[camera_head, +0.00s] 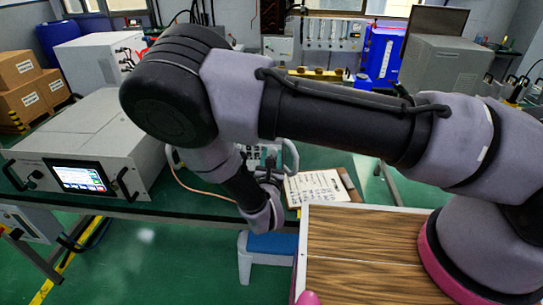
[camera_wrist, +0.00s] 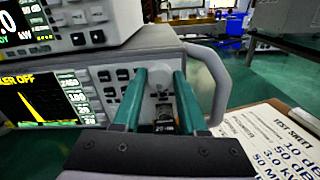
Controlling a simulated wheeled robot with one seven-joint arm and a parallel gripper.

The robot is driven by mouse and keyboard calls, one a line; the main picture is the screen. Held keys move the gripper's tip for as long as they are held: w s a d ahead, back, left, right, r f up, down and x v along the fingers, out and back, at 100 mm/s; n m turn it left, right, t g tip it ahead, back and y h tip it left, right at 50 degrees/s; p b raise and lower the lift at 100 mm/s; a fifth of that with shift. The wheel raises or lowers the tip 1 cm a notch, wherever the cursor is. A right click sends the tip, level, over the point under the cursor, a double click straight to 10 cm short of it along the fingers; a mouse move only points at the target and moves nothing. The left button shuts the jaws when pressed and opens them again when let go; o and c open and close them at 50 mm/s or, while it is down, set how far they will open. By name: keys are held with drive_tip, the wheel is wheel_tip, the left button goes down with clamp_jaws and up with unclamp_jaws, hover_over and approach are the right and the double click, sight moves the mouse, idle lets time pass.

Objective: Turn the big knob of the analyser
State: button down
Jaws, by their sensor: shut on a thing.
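The analyser (camera_wrist: 100,78) fills the left and middle of the wrist view, with a yellow trace on its dark screen (camera_wrist: 38,103) and rows of dark buttons. Its big grey knob (camera_wrist: 160,78) is at the right of the panel. My gripper (camera_wrist: 159,74) has its two teal fingers on either side of the knob, shut on it. The knob's lower part is partly hidden between the fingers. In the head view my arm covers much of the analyser (camera_head: 291,156); its right handle and some of its panel show.
A test sheet on a clipboard (camera_wrist: 266,135) lies right of the analyser, beside its grey handle (camera_wrist: 207,75). Another instrument (camera_wrist: 90,14) sits on top of the analyser. A grey unit with a screen (camera_head: 83,178) stands at left. A wooden-topped surface (camera_head: 360,250) is in front.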

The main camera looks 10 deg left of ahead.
drive_tip(key=c, duration=0.7)
unclamp_jaws()
drive_tip(key=shift+c, duration=0.2)
drive_tip(key=shift+s, duration=0.15)
drive_tip(key=s, duration=1)
drive_tip(key=shift+s+d, duration=0.3)
